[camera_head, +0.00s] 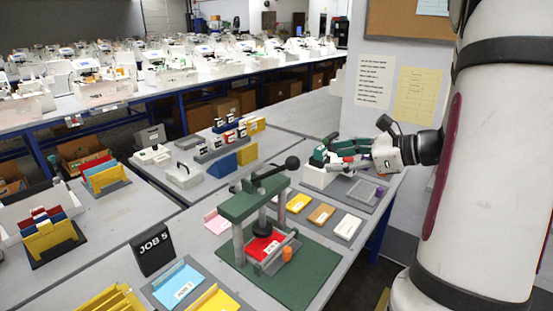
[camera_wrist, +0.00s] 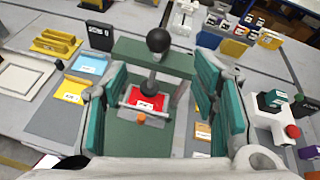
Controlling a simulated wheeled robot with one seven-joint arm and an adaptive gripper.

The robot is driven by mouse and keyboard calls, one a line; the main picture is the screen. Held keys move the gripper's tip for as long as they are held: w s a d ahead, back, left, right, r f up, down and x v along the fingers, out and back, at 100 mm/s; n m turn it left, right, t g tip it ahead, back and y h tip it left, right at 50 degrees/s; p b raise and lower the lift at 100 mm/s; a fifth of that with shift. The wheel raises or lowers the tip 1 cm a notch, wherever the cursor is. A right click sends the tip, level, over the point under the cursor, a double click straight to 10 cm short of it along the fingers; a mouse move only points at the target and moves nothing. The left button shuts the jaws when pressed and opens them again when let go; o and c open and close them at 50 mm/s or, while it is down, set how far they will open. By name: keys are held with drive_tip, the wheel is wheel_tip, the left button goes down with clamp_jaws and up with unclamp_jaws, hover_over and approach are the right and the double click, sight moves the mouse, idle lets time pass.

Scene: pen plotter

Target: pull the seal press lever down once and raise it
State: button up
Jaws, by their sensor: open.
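The seal press (camera_head: 242,204) stands on a green base plate, with a green top beam on grey posts. Its lever ends in a black ball knob (camera_head: 292,163), raised above the beam at the right in the head view. A red card (camera_head: 262,246) with a white label lies under the press ram. My gripper (camera_head: 345,152) is to the right of the press and apart from the lever. In the wrist view its teal fingers (camera_wrist: 162,85) are spread wide with nothing held between them.
An orange knob (camera_head: 287,254) is at the press front. Yellow, brown and white cards (camera_head: 321,213) lie right of it. A black JOB 5 sign (camera_head: 153,249) and a blue folder (camera_head: 178,287) are on the left.

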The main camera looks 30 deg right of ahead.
sight(299, 162)
drive_tip(key=x, duration=1.3)
drive_tip(key=shift+w+a+f+p, duration=0.1)
drive_tip(key=shift+w+a+p, duration=0.05)
drive_tip(key=shift+a+p, duration=0.15)
clamp_jaws()
